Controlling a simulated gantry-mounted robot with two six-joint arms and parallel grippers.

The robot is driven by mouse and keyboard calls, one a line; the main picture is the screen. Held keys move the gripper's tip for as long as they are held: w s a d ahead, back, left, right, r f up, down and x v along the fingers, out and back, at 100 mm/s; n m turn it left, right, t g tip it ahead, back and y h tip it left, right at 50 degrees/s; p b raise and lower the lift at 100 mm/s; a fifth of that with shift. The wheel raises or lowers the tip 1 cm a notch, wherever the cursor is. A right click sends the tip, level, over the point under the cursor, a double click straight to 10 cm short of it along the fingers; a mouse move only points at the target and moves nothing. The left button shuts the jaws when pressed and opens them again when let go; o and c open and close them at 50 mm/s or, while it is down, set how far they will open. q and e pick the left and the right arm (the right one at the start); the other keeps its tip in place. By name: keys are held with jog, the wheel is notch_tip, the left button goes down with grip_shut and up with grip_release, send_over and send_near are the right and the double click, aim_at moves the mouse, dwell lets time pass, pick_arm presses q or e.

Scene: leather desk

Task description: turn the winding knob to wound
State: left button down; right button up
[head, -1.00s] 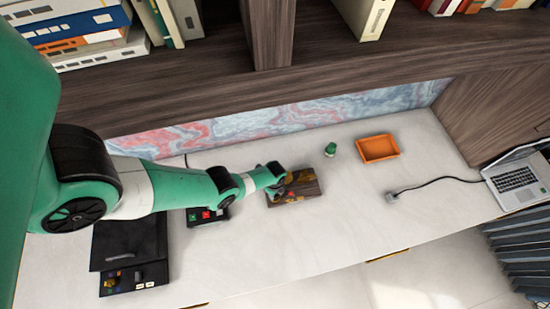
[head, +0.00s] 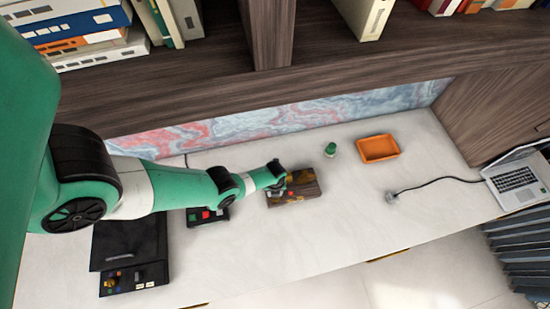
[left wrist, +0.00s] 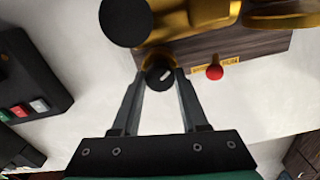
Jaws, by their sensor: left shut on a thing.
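The winding knob (left wrist: 159,76) is a small black round knob with a white mark, on the near edge of a dark wooden box. The mark slants up to the right in the left wrist view. My left gripper (left wrist: 160,78) is shut on the knob, one finger on each side. In the head view the wooden box (head: 306,187) sits mid-desk with my left gripper (head: 278,184) at its left end. The knob is hidden there. A red knob (left wrist: 214,72) and a yellow label (left wrist: 232,68) are on the box beside the winding knob.
Brass parts (left wrist: 195,20) and a black disc (left wrist: 126,22) rise over the box. A black control box (head: 208,215) with coloured buttons and a larger black device (head: 130,245) stand to the left. An orange tray (head: 379,148) and a green-topped object (head: 331,150) lie right.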

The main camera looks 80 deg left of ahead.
pick_arm(q)
jog(key=shift+m, duration=0.6)
jog(key=shift+c, duration=2.1)
grip_release()
